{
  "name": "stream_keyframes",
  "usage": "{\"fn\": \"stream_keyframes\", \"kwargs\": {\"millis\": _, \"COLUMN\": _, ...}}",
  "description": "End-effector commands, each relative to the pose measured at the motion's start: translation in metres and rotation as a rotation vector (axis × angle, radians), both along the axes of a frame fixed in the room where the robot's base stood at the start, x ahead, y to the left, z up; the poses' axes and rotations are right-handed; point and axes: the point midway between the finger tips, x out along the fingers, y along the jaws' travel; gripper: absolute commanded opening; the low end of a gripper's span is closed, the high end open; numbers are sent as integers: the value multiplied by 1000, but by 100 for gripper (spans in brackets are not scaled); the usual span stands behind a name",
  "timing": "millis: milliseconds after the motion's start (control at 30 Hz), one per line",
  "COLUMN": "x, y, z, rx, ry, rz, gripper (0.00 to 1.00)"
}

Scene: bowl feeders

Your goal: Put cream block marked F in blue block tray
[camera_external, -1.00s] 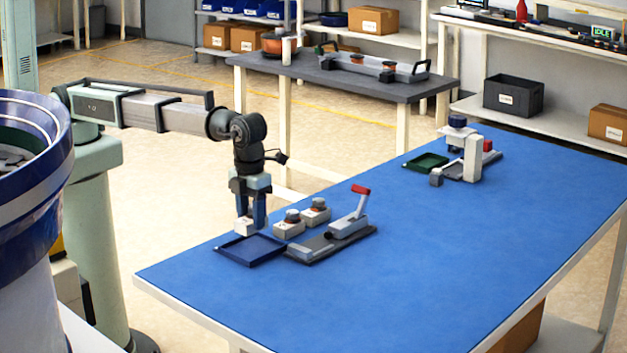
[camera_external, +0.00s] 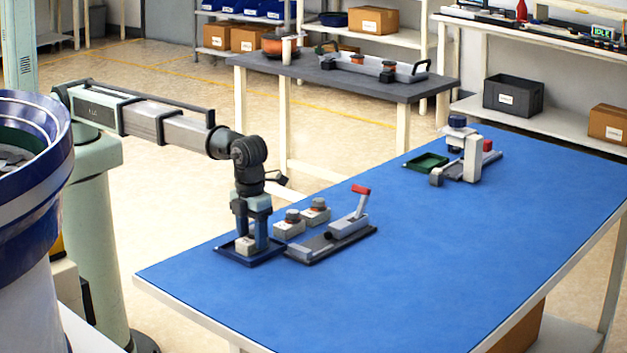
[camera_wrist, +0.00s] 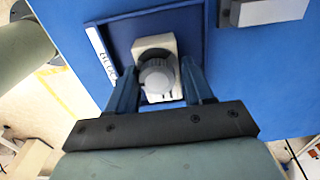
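The cream block (camera_external: 246,244), with a grey round knob on top, is inside the blue block tray (camera_external: 270,262), low at its floor. No letter on it can be read. My gripper (camera_external: 254,238) reaches down into the tray with its fingers on either side of the block. In the wrist view the block (camera_wrist: 142,44) lies between the fingertips (camera_wrist: 159,72), which look closed against its sides. The tray (camera_wrist: 118,38) surrounds it there, with a white label strip along its left side. Whether the block rests fully on the tray floor cannot be told.
Two similar knobbed blocks (camera_external: 289,228) (camera_external: 315,214) stand right of the tray, beside a grey clamp fixture (camera_external: 340,232) with a red handle. A green tray (camera_external: 427,162) and another fixture (camera_external: 473,160) stand farther back. The table's middle and right are clear.

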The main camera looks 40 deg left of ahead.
Motion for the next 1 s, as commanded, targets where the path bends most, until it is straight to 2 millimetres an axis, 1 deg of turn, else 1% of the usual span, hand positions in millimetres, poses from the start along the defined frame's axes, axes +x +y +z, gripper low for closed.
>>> {"fn": "stream_keyframes", "kwargs": {"millis": 33, "x": 0, "y": 0, "z": 0, "rx": 0, "ry": 0, "rz": 0, "gripper": 57}}
{"fn": "stream_keyframes", "kwargs": {"millis": 167, "x": 0, "y": 0, "z": 0, "rx": 0, "ry": 0, "rz": 0, "gripper": 69}}
{"fn": "stream_keyframes", "kwargs": {"millis": 433, "x": 0, "y": 0, "z": 1, "rx": 0, "ry": 0, "rz": 0, "gripper": 70}}
{"fn": "stream_keyframes", "kwargs": {"millis": 567, "x": 0, "y": 0, "z": 9, "rx": 0, "ry": 0, "rz": 0, "gripper": 70}}
{"fn": "stream_keyframes", "kwargs": {"millis": 667, "x": 0, "y": -1, "z": 22, "rx": -2, "ry": 0, "rz": 0, "gripper": 70}}
{"fn": "stream_keyframes", "kwargs": {"millis": 1000, "x": 0, "y": -1, "z": 85, "rx": -2, "ry": 0, "rz": 0, "gripper": 70}}
